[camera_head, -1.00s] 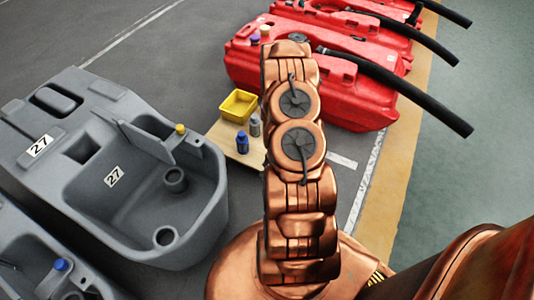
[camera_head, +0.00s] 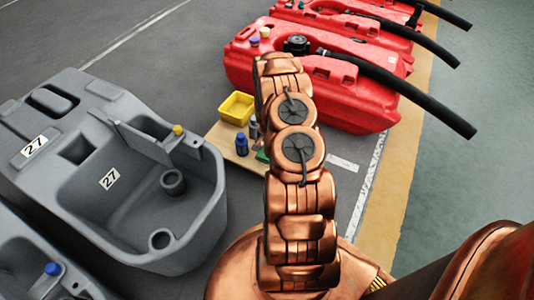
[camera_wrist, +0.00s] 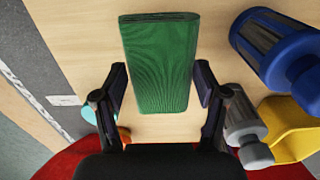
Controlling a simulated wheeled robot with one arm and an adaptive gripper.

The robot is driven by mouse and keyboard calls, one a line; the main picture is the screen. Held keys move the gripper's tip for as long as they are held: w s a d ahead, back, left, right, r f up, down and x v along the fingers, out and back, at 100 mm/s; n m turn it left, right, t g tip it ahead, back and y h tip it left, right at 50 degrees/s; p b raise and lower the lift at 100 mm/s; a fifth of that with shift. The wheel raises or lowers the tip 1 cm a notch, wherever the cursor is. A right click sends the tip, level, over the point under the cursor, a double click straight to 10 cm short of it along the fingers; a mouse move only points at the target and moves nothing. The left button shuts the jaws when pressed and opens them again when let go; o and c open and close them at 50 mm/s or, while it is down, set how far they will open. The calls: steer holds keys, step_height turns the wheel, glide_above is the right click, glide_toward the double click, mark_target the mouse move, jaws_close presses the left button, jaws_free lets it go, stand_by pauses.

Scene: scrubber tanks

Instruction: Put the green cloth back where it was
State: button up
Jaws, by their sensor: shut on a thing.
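The green cloth (camera_wrist: 160,60) is a folded, upright-looking block in the wrist view, over a light wooden board (camera_wrist: 95,22). My gripper (camera_wrist: 160,77) has one finger on each side of the cloth and is shut on it. In the head view a small green patch of the cloth (camera_head: 261,156) shows at the edge of my arm, by the wooden board (camera_head: 229,147). The rest of the cloth and my gripper are hidden behind my arm there. I cannot tell whether the cloth touches the board.
A blue bottle (camera_wrist: 275,45), a grey bottle (camera_wrist: 243,120) and a yellow tray (camera_wrist: 292,130) are close on the right in the wrist view. Teal and orange things lie partly hidden behind my left finger. Grey tanks (camera_head: 110,170) and red tanks (camera_head: 310,75) flank the board.

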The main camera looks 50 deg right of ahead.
steer(key=shift+w+d, duration=0.2)
steer(key=shift+w, duration=0.05)
steer(key=shift+w+f, duration=0.1)
steer(key=shift+f, duration=0.3)
step_height(320, 180, down, 3)
steer(key=shift+r+b, duration=0.1)
steer(key=shift+b, duration=0.65)
steer(key=o, duration=1.2)
steer(key=shift+r, duration=0.1)
